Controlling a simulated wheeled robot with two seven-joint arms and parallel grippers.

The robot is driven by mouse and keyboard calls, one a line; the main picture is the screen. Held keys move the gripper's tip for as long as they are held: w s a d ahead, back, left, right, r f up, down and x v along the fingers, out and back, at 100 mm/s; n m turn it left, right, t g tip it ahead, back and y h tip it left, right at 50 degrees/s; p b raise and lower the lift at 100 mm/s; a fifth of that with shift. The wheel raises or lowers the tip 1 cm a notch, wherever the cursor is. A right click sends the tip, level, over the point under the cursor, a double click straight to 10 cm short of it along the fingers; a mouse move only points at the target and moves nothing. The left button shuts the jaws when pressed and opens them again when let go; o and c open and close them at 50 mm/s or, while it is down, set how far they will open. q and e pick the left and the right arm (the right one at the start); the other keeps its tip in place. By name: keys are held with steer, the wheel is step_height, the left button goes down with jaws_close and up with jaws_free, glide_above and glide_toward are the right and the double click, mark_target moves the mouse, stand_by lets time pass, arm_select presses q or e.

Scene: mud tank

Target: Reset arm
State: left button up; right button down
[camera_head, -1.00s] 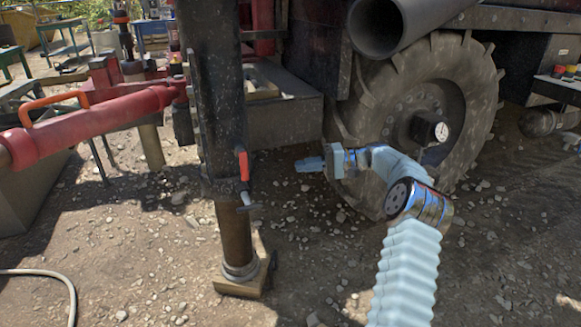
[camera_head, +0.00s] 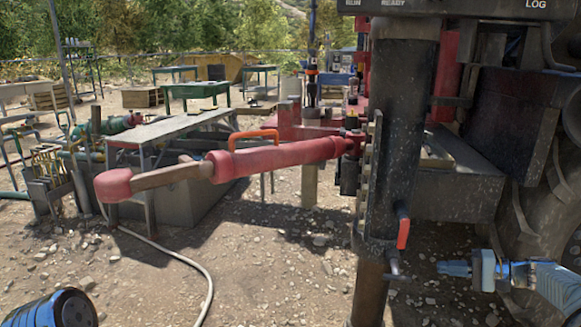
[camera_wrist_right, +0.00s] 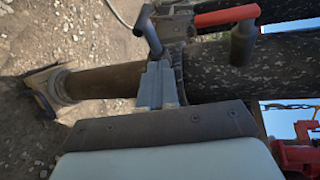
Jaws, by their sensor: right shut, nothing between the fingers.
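My right gripper (camera_head: 456,269) is at the lower right of the head view, its fingers together and pointing left. It is empty. The dark upright post (camera_head: 393,130) stands just left of it, with a red-handled valve (camera_head: 403,232) on its side. In the right wrist view my right gripper (camera_wrist_right: 158,86) points toward the post, near the valve's metal lever (camera_wrist_right: 150,32) and its red handle (camera_wrist_right: 226,15). I cannot tell whether the fingertips touch it.
A red cylinder with an orange handle (camera_head: 275,158) juts left from the post. A grey table (camera_head: 170,130) and a concrete block (camera_head: 190,195) stand behind it. A large tyre (camera_head: 545,220) is at the right. A pale hose (camera_head: 190,262) crosses open gravel.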

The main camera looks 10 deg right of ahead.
steer(key=s+a+f+g+h+p, duration=0.1)
steer(key=s+a+f+g+h, duration=0.2)
steer(key=a+f, duration=0.95)
steer(key=s+a+f+g+h+p, duration=0.1)
steer(key=s+a+f+g+h, duration=0.2)
steer(key=a+f, duration=0.9)
steer(key=s+a+f+n+h, duration=0.1)
steer(key=s+a+f+n, duration=0.1)
steer(key=s, duration=0.5)
steer(key=s+a+f+n+g+h, duration=0.1)
steer(key=s+a+f+n, duration=0.1)
steer(key=s+a, duration=0.3)
steer(key=s+a+f+n+h, duration=0.1)
steer(key=s+a, duration=0.3)
steer(key=s, duration=0.4)
steer(key=shift+s+f+n+g+p, duration=0.3)
steer(key=shift+s+f+n+p, duration=0.1)
steer(key=shift+f+n, duration=0.15)
steer(key=shift+a, duration=0.1)
